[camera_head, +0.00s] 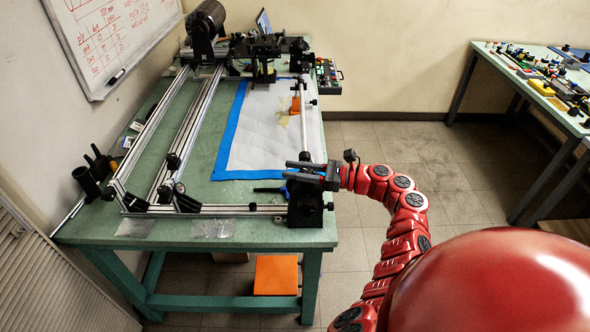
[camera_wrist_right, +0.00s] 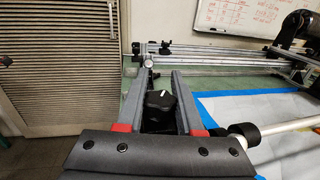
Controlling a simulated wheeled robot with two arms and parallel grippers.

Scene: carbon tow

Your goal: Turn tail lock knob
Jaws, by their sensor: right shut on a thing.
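The winding frame's black tail block (camera_head: 305,205) stands at the near right corner of the green table. The tail lock knob (camera_wrist_right: 161,100) is black with a white mark on top. In the right wrist view it sits between the fingers of my right gripper (camera_wrist_right: 159,88), which is shut on it. In the head view my right gripper (camera_head: 304,174) reaches in from the right over the top of the tail block, and its fingers hide the knob there. My left gripper is in neither view.
A light rod (camera_head: 304,120) runs from the tail block toward the far headstock. A white sheet with blue tape edges (camera_head: 228,135) lies on the green table (camera_head: 165,237). Long metal rails (camera_head: 185,130) lie to the left. Another table (camera_head: 545,75) stands far right.

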